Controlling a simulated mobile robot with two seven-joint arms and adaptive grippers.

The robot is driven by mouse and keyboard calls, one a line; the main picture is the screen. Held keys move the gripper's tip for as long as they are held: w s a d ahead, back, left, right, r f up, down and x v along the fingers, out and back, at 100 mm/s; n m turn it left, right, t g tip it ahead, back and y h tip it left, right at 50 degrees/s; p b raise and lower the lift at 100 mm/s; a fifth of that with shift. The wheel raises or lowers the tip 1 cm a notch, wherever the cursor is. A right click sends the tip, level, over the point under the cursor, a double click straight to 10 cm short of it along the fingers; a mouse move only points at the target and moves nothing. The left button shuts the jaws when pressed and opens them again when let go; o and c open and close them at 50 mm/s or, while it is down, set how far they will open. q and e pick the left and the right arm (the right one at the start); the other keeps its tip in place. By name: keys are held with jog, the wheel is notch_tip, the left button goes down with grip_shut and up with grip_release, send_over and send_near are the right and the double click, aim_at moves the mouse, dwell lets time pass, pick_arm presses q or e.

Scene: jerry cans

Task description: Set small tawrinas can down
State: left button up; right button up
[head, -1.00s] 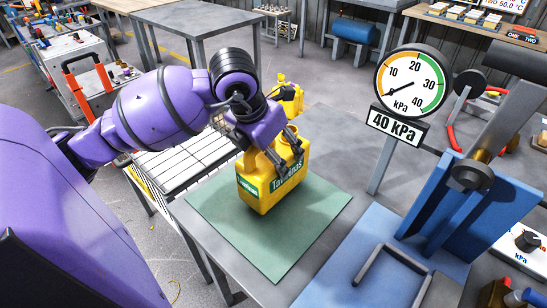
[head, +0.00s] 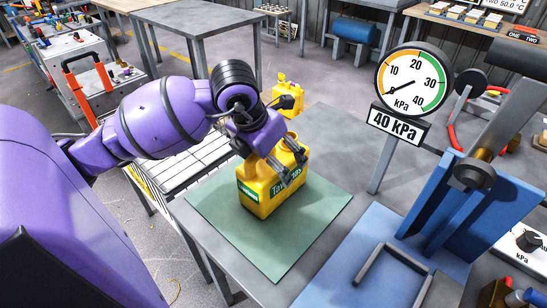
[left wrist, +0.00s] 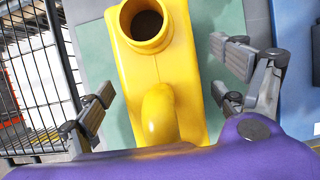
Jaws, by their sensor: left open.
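The small yellow tawrinas can (head: 274,190) stands upright on the green mat (head: 300,232) on the grey table. Its green label faces the front. In the left wrist view the can (left wrist: 190,60) shows its round open mouth and its curved handle. My left gripper (head: 280,158) is above the can's top. In the left wrist view the left gripper's fingers (left wrist: 160,108) are spread wide on both sides of the handle, with gaps to it. My right gripper is not in view.
Another yellow can (head: 286,98) stands behind my left gripper. A gauge (head: 411,82) with a 40 kPa sign stands right of the mat. A blue press-like stand (head: 465,215) is at the right. A wire rack (head: 170,170) is left of the table.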

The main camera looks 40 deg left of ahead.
pick_arm(q)
jog(key=shift+r, duration=0.35)
jog(key=v, duration=1)
jog(key=shift+r+p, duration=0.25)
jog(key=shift+p, duration=0.15)
jog(key=shift+s+r, duration=0.35)
jog(key=shift+r, duration=0.15)
